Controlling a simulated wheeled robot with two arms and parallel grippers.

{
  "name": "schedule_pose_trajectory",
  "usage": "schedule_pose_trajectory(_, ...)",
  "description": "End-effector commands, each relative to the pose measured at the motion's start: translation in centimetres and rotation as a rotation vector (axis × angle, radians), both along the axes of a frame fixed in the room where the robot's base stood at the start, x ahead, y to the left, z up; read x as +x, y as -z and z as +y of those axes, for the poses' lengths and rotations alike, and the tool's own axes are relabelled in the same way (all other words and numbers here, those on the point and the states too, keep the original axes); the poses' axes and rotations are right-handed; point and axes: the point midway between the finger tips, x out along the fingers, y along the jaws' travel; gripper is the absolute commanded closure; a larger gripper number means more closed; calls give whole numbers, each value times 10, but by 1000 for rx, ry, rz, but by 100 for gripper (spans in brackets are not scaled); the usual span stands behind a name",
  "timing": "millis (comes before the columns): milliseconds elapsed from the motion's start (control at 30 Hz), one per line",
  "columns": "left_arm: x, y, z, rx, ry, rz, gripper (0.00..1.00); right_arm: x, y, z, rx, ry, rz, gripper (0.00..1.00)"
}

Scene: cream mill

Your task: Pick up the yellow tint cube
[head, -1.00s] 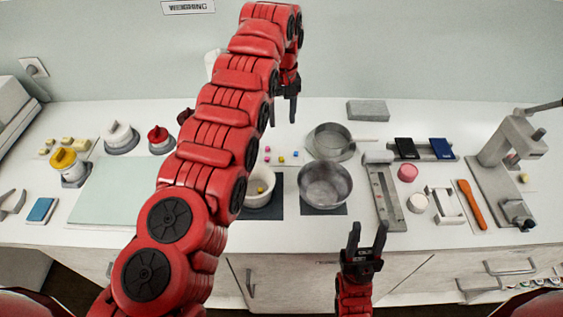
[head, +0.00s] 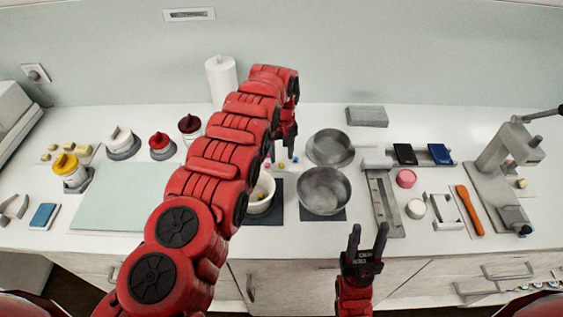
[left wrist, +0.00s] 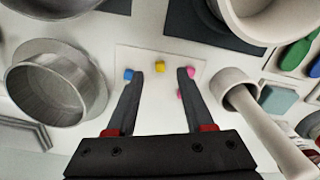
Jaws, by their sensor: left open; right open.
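The small yellow tint cube (left wrist: 159,67) lies on a pale square sheet (left wrist: 143,57) in the left wrist view. A blue cube (left wrist: 128,74) is to its left and a pink cube (left wrist: 190,72) to its right; another pink cube (left wrist: 180,94) lies lower. My left gripper (left wrist: 160,75) is open above the sheet, its fingers on either side of the yellow cube in the picture and not closed on it. In the head view the left gripper (head: 284,155) points down over the cubes, with the yellow cube (head: 281,165) just below it. My right gripper (head: 368,240) is open and empty at the counter's front.
A metal bowl (head: 325,188) and a metal pan (head: 328,145) are close on the right. A paper roll (head: 221,82) stands behind. My left arm hides part of the counter.

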Motion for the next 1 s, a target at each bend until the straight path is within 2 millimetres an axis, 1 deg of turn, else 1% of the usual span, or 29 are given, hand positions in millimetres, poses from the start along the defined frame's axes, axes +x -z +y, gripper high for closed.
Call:
schedule_pose_trajectory(33,-1,4,0,1,0,1,48,0,-7,0,0,0,0,54)
schedule_pose_trajectory(67,-1,7,1,0,0,2,48,0,-9,0,0,0,0,54)
schedule_pose_trajectory(100,0,18,0,0,0,1,48,0,0,0,0,0,0,54)
schedule_pose_trajectory(200,1,28,0,-1,0,-2,48,0,4,0,0,0,0,54)
schedule_pose_trajectory(300,0,31,0,-2,0,-2,48,0,5,0,0,0,0,54)
schedule_pose_trajectory(467,0,30,0,-1,-1,0,48,0,4,0,0,0,0,54)
schedule_pose_trajectory(500,0,30,0,-1,-1,0,49,0,4,0,0,0,0,54)
schedule_pose_trajectory(567,0,29,0,-1,0,0,60,0,4,0,0,0,0,54)
schedule_pose_trajectory(700,0,29,0,-1,0,0,85,0,4,0,0,0,0,54)
schedule_pose_trajectory(767,0,29,0,-1,0,0,96,0,4,0,0,0,0,54)
schedule_pose_trajectory(800,0,29,0,-1,0,0,100,0,4,0,0,0,0,54)
schedule_pose_trajectory(1000,0,29,0,-1,0,0,100,0,4,0,0,0,0,54)
